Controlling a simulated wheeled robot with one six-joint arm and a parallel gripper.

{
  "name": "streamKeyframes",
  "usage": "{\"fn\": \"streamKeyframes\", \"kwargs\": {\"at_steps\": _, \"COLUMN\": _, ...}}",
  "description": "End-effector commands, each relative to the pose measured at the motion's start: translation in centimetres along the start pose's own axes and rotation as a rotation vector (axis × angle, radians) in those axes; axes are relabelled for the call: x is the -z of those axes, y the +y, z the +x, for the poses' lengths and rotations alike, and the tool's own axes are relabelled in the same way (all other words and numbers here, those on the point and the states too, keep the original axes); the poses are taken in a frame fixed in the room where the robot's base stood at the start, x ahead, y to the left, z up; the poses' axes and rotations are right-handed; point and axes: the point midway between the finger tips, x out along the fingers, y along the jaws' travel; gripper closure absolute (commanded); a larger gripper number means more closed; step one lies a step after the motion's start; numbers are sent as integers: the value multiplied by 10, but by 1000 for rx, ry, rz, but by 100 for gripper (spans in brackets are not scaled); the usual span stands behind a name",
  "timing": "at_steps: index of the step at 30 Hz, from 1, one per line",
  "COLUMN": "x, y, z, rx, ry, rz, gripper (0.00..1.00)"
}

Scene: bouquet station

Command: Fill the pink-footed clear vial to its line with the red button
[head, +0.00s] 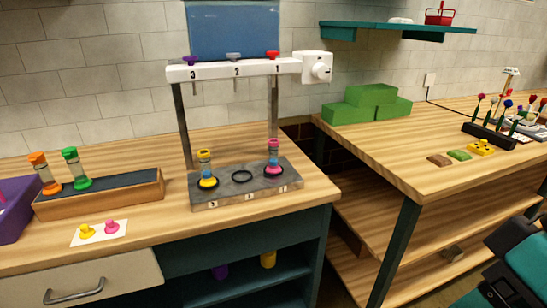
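The pink-footed clear vial (273,158) stands upright on the grey base plate (237,194), in the right-hand spot marked 1. It has a pink top and bluish contents. Its fill line and exact level are too small to tell. The red button (273,55) is on top of the white dispenser bar (229,70), at the right end above the 1 label and above this vial. My gripper is not in view; only a dark teal part of my arm shows at the lower right edge.
A yellow-footed vial (206,170) stands at spot 3, below the purple button (192,60). The middle ring (242,176) under the grey button (234,56) is empty. A wooden rack (102,195) holds orange and green vials. Green blocks (367,104) sit on the right table.

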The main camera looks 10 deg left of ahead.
Motion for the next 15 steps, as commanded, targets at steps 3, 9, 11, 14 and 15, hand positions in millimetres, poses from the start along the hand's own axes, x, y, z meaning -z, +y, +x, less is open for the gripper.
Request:
{"fn": "streamKeyframes", "kwargs": {"at_steps": 3, "x": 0, "y": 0, "z": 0, "rx": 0, "ry": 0, "rz": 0, "gripper": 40}}
{"fn": "streamKeyframes", "kwargs": {"at_steps": 9, "x": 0, "y": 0, "z": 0, "rx": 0, "ry": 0, "rz": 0, "gripper": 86}}
{"fn": "streamKeyframes", "kwargs": {"at_steps": 11, "x": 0, "y": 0, "z": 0, "rx": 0, "ry": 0, "rz": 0, "gripper": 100}}
{"fn": "streamKeyframes", "kwargs": {"at_steps": 14, "x": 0, "y": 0, "z": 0, "rx": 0, "ry": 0, "rz": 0, "gripper": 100}}
{"fn": "streamKeyframes", "kwargs": {"at_steps": 15, "x": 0, "y": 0, "z": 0, "rx": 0, "ry": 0, "rz": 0, "gripper": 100}}
